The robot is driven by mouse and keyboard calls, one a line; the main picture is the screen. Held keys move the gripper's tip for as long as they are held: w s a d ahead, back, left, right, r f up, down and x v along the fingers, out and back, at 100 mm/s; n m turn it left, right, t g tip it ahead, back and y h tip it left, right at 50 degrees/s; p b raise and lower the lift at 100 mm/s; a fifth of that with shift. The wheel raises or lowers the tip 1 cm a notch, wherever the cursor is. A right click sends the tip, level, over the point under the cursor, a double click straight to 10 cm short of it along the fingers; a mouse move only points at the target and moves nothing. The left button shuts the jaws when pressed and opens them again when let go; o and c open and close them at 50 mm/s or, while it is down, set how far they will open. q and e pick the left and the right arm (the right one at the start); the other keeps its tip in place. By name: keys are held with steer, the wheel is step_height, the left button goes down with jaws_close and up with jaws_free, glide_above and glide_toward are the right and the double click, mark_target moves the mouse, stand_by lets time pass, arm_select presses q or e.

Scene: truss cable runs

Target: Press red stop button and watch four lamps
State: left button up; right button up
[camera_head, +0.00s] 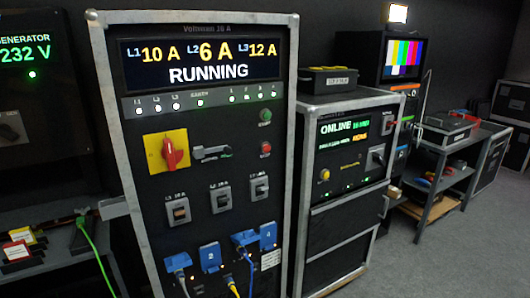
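The red button (265,148) sits on the right side of the tall black power cabinet's front (225,135), below a green button (265,115). A row of small lit lamps runs under the display (200,60). On its right end is a group of small green-white lamps (248,98) with tiny marks above them. On its left are lamps marked L1, L2, L3 (157,108) and one marked EARTH (200,103). The display reads L1 10 A, L2 6 A, L3 12 A and RUNNING. Neither of my grippers is in view, and nothing touches the red button.
The cabinet has a red rotary switch on a yellow plate (170,152), breakers (221,198) and blue sockets (210,257) with cables. A second cabinet reading ONLINE (335,127) stands to the right. A bench (40,258) is at left. Grey floor (440,265) is clear at right.

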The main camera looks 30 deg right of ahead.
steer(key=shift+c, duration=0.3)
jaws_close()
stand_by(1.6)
